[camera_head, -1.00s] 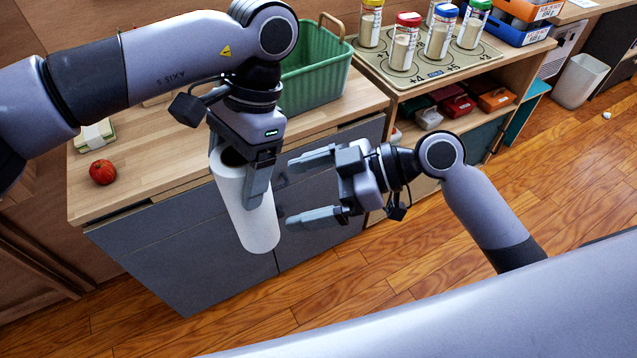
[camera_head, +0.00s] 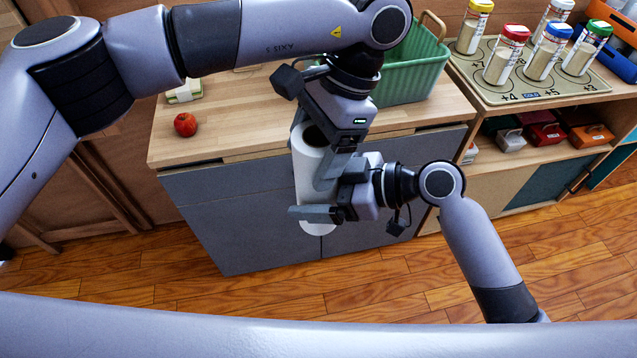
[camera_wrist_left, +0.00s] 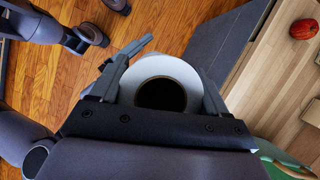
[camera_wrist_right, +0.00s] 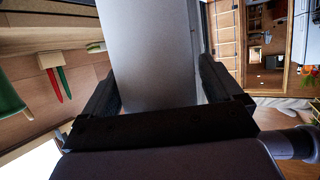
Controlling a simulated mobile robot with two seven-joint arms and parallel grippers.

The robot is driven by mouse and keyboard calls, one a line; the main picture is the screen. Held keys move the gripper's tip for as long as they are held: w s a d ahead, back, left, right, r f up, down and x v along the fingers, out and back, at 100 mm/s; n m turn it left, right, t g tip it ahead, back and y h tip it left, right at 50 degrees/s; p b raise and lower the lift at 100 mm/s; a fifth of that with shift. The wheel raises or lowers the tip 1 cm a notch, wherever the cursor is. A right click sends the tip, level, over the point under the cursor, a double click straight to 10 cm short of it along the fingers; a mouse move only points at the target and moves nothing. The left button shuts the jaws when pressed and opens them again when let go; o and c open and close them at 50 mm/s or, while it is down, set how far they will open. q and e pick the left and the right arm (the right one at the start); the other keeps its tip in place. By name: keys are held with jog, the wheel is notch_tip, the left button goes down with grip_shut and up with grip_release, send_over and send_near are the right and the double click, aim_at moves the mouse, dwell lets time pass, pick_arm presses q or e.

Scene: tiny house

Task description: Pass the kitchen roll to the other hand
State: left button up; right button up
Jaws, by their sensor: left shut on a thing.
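The white kitchen roll (camera_head: 307,172) hangs upright in front of the counter. My left gripper (camera_head: 322,172) is shut on its upper part from above. In the left wrist view the roll's open end (camera_wrist_left: 160,66) shows between the two fingers. My right gripper (camera_head: 316,200) is open and comes from the right, lower down, with its fingers on either side of the roll. In the right wrist view the roll (camera_wrist_right: 155,55) stands between the open fingers, with narrow gaps beside it.
The wooden counter (camera_head: 230,130) behind holds a red apple (camera_head: 185,124) and a green basket (camera_head: 415,70). A shelf unit to the right carries several jars on a mat (camera_head: 500,85). Wooden floor (camera_head: 420,275) lies open in front of the counter.

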jog(key=c, duration=0.8)
pick_arm(q)
jog(key=o, duration=1.4)
